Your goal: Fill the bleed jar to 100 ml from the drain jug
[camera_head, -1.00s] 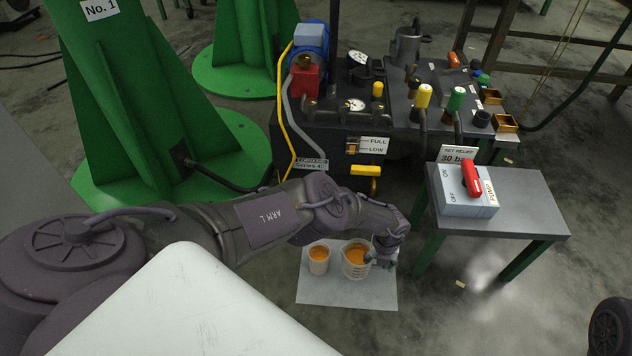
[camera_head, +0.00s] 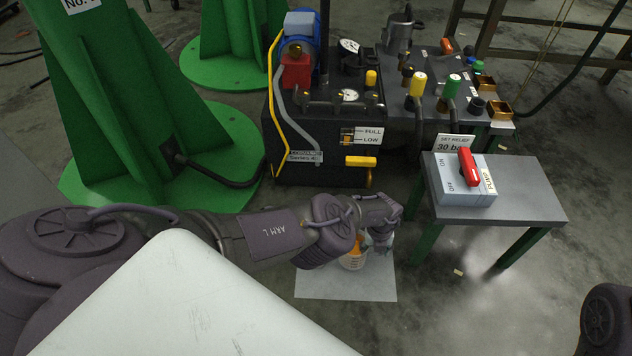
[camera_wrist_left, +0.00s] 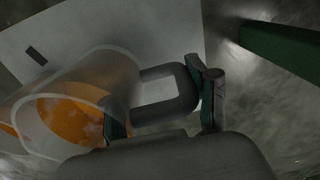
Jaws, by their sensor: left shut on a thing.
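My left gripper (camera_head: 380,242) is shut on the handle of the drain jug (camera_head: 352,263), a clear vessel with orange liquid, above or at the pale sheet (camera_head: 345,290). In the left wrist view the gripper (camera_wrist_left: 162,108) has the handle between its fingers. There the clear jug (camera_wrist_left: 112,70) lies slanted across the picture, its mouth towards the lower left, with orange liquid near the mouth. The bleed jar cannot be made out in the head view, where my arm covers the sheet's left part. Whether liquid is flowing cannot be told. My right gripper is not in view.
A small table (camera_head: 535,190) with a red-handled pump switch box (camera_head: 463,182) stands right of the sheet. The black hydraulic unit (camera_head: 320,165) stands behind it, with a yellow-handled valve (camera_head: 360,161) at its front. A green column (camera_head: 110,110) stands at left.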

